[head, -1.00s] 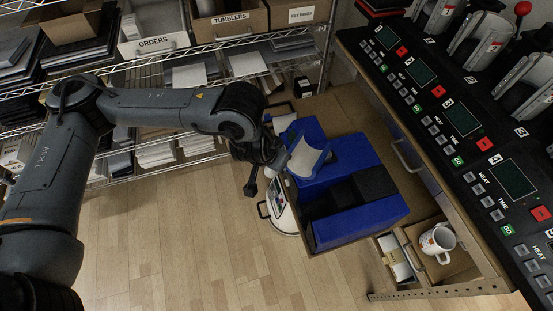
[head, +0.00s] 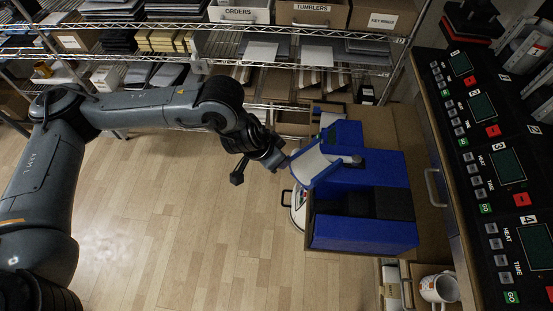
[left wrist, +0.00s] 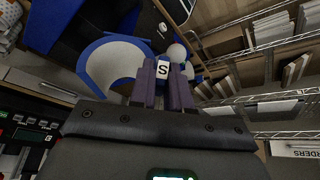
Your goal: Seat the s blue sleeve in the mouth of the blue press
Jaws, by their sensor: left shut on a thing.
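The S blue sleeve (head: 315,166) is a curved pale sheet with blue edges. In the left wrist view the sleeve (left wrist: 112,62) shows as a blue-rimmed curve with a pale inside. My left gripper (head: 281,163) is shut on it, and an S tag (left wrist: 163,69) shows between the fingers (left wrist: 161,88). The sleeve is tilted and overlaps the upper left of the blue press (head: 390,172) in the head view. I cannot tell whether they touch. The press has black parts on its front half. Its mouth is not clearly visible. My right gripper is not in view.
A white device (head: 298,207) stands left of the press. A mug (head: 438,288) sits in a compartment at lower right. Black control panels (head: 490,165) line the right side. Wire shelves (head: 270,32) with boxes stand behind. The floor (head: 170,210) at left is clear.

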